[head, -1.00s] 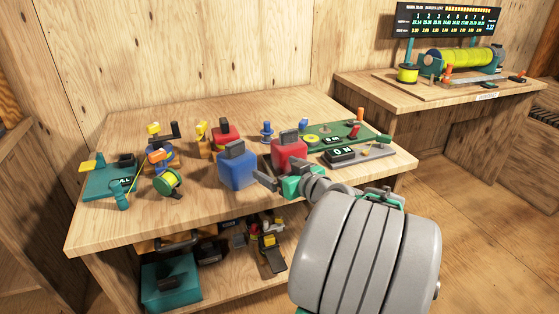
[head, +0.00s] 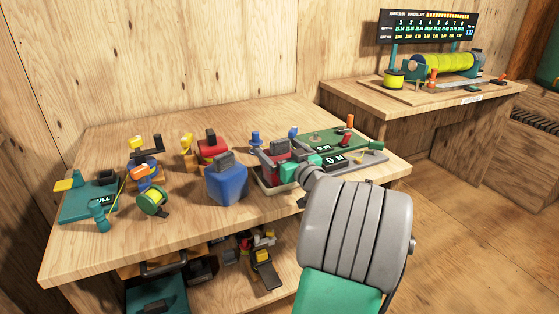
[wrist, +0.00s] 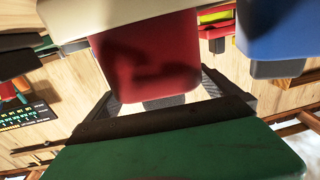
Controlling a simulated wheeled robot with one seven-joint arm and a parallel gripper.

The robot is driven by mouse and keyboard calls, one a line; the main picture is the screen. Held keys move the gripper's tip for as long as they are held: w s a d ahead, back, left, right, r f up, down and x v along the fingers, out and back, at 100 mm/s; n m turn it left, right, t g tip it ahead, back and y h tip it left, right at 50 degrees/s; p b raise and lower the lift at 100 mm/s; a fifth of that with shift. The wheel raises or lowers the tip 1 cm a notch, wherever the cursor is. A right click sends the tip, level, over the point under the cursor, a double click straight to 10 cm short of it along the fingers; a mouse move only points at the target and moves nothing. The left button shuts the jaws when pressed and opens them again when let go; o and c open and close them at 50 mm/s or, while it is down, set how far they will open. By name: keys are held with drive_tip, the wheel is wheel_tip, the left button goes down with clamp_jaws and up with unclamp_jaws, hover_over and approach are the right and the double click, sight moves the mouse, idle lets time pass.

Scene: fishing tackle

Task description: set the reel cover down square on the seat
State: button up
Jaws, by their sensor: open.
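The red block with a dark handle (head: 272,166), which looks like the reel cover, sits at a shallow cream-rimmed tray (head: 268,187), which looks like the seat. My gripper (head: 280,158) is at the block from the right and partly hides it. In the wrist view the red block (wrist: 150,62) lies just ahead of my gripper (wrist: 165,100), whose dark fingers are spread apart with the block's end between them. The cream rim (wrist: 85,15) shows beyond it. Whether the block is square or fully down in the tray is hidden.
A blue block (head: 227,184) stands close to the left of the tray. Another red block (head: 211,148) is behind it. A grey plate with a dark display (head: 335,160) and a green board (head: 325,142) lie to the right. Reels (head: 152,201) stand left.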

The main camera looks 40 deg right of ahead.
drive_tip(key=c, duration=1.2)
drive_tip(key=shift+r, duration=0.1)
